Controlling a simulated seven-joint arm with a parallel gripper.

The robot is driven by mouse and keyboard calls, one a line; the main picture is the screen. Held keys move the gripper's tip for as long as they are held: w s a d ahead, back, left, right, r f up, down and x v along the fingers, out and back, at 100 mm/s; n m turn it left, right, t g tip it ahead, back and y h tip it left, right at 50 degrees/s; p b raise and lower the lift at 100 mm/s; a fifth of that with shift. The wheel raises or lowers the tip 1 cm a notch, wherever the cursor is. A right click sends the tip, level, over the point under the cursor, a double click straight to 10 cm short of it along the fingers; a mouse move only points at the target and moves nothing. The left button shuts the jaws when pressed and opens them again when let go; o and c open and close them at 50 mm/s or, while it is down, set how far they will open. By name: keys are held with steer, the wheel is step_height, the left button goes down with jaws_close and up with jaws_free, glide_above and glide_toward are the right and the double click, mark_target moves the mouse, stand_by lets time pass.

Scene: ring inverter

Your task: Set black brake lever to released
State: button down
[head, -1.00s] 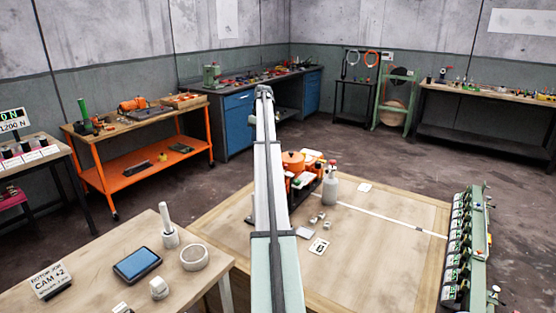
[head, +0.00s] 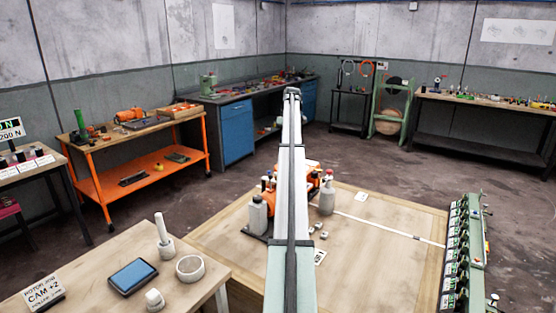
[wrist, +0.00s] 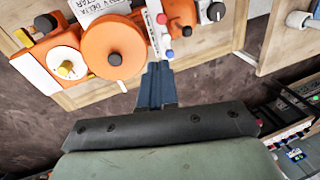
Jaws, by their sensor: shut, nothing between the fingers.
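The orange ring machine (head: 312,180) stands on the wooden table, partly hidden behind my arm in the head view. In the wrist view its large orange disc (wrist: 113,47) is at the top, with a white disc with a yellow knob (wrist: 65,68) to its left. A black-ended part (wrist: 45,22) shows at the upper left; I cannot tell whether it is the brake lever or how it is set. My gripper (wrist: 157,68) is shut and empty, its tips below the red and blue knobs, apparently apart from the machine. The gripper is not distinguishable in the head view.
Grey bottles (head: 258,214) and (head: 327,196) stand beside the machine. Small metal parts lie right of my arm. A green rack (head: 465,250) lines the table's right edge. A side table (head: 110,275) with a tablet is at the left.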

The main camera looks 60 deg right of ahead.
steer(key=x, duration=0.4)
steer(key=a+x, duration=0.1)
steer(key=x, duration=0.2)
steer(key=a+x, duration=0.1)
steer(key=x, duration=0.3)
steer(key=shift+w+a, duration=0.1)
steer(key=shift+a, duration=0.15)
steer(key=shift+w+a+f, duration=0.15)
steer(key=shift+a, duration=0.3)
steer(key=shift+a+h, duration=0.45)
steer(key=shift+h, duration=0.05)
steer(key=shift+a+h, duration=0.3)
steer(key=a, duration=0.3)
steer(key=shift+d, duration=0.2)
